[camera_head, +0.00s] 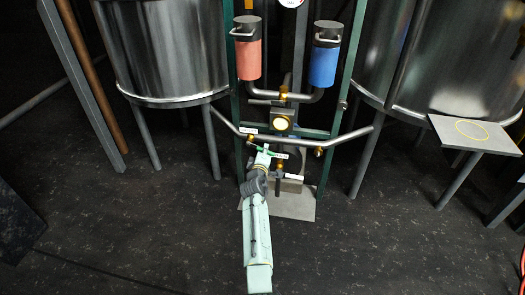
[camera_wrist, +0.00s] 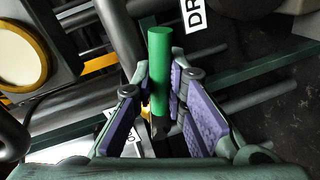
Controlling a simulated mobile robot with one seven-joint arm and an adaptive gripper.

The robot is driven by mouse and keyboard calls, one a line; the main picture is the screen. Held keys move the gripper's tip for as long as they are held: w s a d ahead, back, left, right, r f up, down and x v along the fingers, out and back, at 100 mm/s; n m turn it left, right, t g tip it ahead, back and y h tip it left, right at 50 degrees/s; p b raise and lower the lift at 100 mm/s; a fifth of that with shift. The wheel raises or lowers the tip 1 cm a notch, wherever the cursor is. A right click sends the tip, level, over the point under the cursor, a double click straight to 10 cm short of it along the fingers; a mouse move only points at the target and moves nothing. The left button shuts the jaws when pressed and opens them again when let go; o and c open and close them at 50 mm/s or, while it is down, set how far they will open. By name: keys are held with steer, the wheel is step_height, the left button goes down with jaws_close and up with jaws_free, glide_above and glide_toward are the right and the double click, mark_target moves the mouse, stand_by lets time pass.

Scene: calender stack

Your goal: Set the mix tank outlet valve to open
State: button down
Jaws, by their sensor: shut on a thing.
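A green valve handle (camera_wrist: 159,72) stands between the two purple-padded fingers of my gripper (camera_wrist: 160,95) in the wrist view. My gripper is shut on it. In the head view my gripper (camera_head: 262,152) is at the pipework low in the middle, where a thin green bar (camera_head: 267,151) shows beside it. The valve body is mostly hidden by my gripper. A white label (camera_wrist: 194,12) by the handle shows the letters "DR"; a second label behind the left finger is mostly covered. I cannot tell which valve this handle belongs to from the labels.
Steel tanks stand at the left (camera_head: 170,50) and right (camera_head: 470,60). A red canister (camera_head: 248,60) and a blue canister (camera_head: 324,65) hang on the green frame. A round gauge (camera_head: 281,123) sits above my gripper. A grey side table (camera_head: 470,133) stands right. The front floor is clear.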

steer(key=shift+d+r+n+h+p, duration=0.15)
steer(key=shift+r+n+h+p, duration=0.35)
steer(key=shift+r+n, duration=0.6)
steer(key=c, duration=1.6)
jaws_free()
steer(key=shift+f, duration=0.15)
